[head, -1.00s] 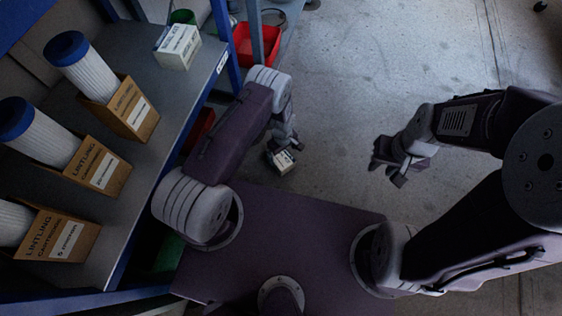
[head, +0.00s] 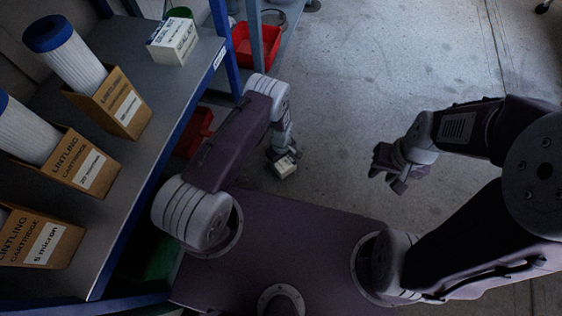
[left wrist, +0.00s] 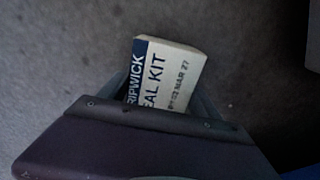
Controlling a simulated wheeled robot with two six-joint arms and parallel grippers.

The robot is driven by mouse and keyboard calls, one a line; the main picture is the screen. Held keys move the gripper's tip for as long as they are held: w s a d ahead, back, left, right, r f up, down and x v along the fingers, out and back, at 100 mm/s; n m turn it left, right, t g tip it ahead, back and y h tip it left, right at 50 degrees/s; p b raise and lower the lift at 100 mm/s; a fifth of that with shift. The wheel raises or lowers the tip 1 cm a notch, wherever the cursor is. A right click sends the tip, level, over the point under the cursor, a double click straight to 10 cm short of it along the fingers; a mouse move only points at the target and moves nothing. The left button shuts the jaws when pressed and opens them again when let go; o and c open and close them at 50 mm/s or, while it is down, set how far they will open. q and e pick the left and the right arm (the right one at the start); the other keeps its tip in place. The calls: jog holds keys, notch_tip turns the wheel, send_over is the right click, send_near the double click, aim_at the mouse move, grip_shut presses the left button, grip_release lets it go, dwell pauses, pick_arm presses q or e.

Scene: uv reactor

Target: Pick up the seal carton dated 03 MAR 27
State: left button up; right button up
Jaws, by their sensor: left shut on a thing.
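My left gripper (head: 279,160) is shut on a small white seal carton (head: 285,167) and holds it over the floor beside my base. In the left wrist view the carton (left wrist: 165,75) shows a blue band, the words "SEAL KIT", partly hidden, and a date ending in "MAR 27"; the day looks like 03 but is small. The carton's lower part is hidden by the gripper (left wrist: 160,110). My right gripper (head: 388,176) hangs empty over the floor at the right, its fingers apart. Another white carton (head: 172,42) stands on the shelf at the upper left.
The grey shelf (head: 150,165) at the left carries several brown cartridge boxes (head: 112,105) with blue-capped white filters. A red bin (head: 256,45) stands behind the blue post, and another red bin (head: 195,132) lies below the shelf. The floor (head: 340,110) ahead is clear.

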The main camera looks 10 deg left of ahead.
pick_arm(q)
notch_tip(320, 180, up, 6)
jog(key=p, duration=0.4)
jog(key=shift+f+p, duration=0.25)
jog(key=shift+p, duration=0.05)
jog(key=s+d+r+p, duration=0.1)
jog(key=d+r+p, duration=0.3)
jog(key=d, duration=0.7)
jog(key=shift+d+r+p, duration=0.3)
jog(key=shift+r+p, duration=0.05)
jog(key=shift+r, duration=0.45)
